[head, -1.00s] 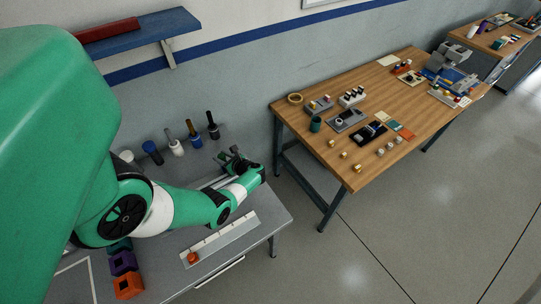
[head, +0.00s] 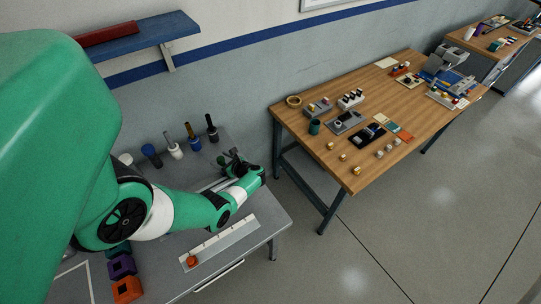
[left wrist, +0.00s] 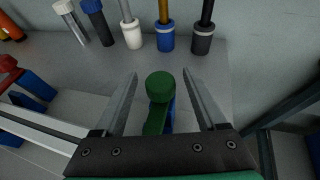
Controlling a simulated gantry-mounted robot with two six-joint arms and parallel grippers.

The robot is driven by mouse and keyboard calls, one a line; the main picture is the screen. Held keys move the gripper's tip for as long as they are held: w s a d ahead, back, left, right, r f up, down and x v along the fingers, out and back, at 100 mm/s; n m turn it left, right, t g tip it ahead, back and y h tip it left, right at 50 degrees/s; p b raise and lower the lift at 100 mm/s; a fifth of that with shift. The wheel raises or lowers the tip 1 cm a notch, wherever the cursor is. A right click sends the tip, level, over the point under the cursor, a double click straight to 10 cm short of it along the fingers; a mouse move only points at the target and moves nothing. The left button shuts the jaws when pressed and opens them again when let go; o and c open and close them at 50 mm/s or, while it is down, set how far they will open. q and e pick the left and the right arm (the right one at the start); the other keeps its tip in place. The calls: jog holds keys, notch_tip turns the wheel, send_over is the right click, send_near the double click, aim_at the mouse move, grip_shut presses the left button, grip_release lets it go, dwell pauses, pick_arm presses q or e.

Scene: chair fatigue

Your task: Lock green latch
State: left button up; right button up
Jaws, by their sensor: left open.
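The green latch (left wrist: 159,88) shows in the left wrist view as a green arm with a round green knob, with a bit of blue beside its lower part. My left gripper (left wrist: 160,76) is open, with one finger on each side of the latch and a visible gap on both sides. No firm contact shows. In the head view my left gripper (head: 229,163) is over the back right of the grey bench (head: 262,214), and the latch is mostly hidden by it. My right gripper is not in view.
Several handled tools in holders, one with a black handle (head: 212,127), stand along the wall behind the gripper. Purple (head: 122,264) and orange (head: 127,289) blocks sit lower left. A wooden table (head: 350,178) stands right.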

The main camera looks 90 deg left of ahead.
pick_arm(q)
jog(key=p+v, duration=0.1)
jog(key=v, duration=1)
jog(key=shift+w+d+r, duration=0.1)
